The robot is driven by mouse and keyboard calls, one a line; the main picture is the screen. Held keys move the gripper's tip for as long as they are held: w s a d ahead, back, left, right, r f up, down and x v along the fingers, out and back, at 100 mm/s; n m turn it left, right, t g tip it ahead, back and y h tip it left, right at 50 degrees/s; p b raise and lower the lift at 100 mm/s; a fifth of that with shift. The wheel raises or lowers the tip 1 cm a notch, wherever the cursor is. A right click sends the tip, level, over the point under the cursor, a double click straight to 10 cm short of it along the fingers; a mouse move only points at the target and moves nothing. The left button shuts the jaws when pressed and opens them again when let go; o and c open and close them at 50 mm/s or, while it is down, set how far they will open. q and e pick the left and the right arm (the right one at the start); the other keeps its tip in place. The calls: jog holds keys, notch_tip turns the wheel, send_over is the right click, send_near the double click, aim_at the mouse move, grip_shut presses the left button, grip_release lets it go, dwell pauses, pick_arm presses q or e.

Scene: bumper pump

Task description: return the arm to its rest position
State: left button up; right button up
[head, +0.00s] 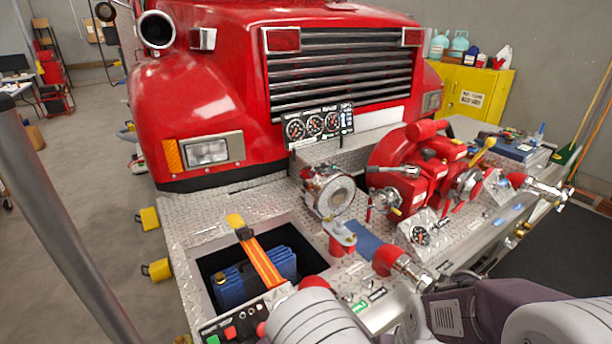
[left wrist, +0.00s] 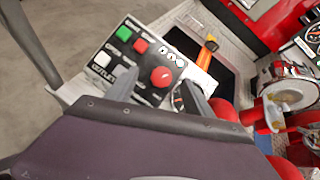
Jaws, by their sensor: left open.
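My left gripper (left wrist: 158,90) shows in the left wrist view. Its two dark fingers are apart with nothing held between them. They point at a black control panel (left wrist: 118,75) with green, red and white buttons and a larger red knob. I cannot tell from this view how far the fingertips are from the panel. In the head view the panel (head: 232,326) is at the bottom edge, partly hidden by my grey and purple arm links. The left fingers cannot be made out there. My right gripper is not in view.
The red truck front (head: 220,80) stands behind a diamond-plate bumper (head: 190,215). The bumper carries an open well with a blue block (head: 240,285) and orange strap (head: 262,262), a red pump (head: 400,170), gauges (head: 318,125) and valves. Open floor (head: 90,240) lies left.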

pick_arm(q)
jog(key=w+a+r+n+g+y, duration=0.1)
jog(key=a+r+n+g, duration=0.15)
jog(key=a, duration=0.35)
jog(key=a+r+n+g, duration=0.2)
jog(key=a+n, duration=0.2)
jog(key=a, duration=0.2)
jog(key=s+a+n+g+h, duration=0.3)
jog(key=s+a+n+g, duration=0.25)
jog(key=s+n, duration=0.25)
jog(key=d+f+n+t+h, duration=0.1)
jog(key=d+n+t+h, duration=0.1)
jog(key=d+n+h, duration=0.5)
jog(key=shift+s+d+f+n+t, duration=0.3)
jog(key=shift+n+t, duration=0.1)
jog(key=shift+n, duration=0.75)
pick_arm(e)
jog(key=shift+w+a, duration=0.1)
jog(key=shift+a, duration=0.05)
pick_arm(q)
jog(key=shift+s, duration=0.1)
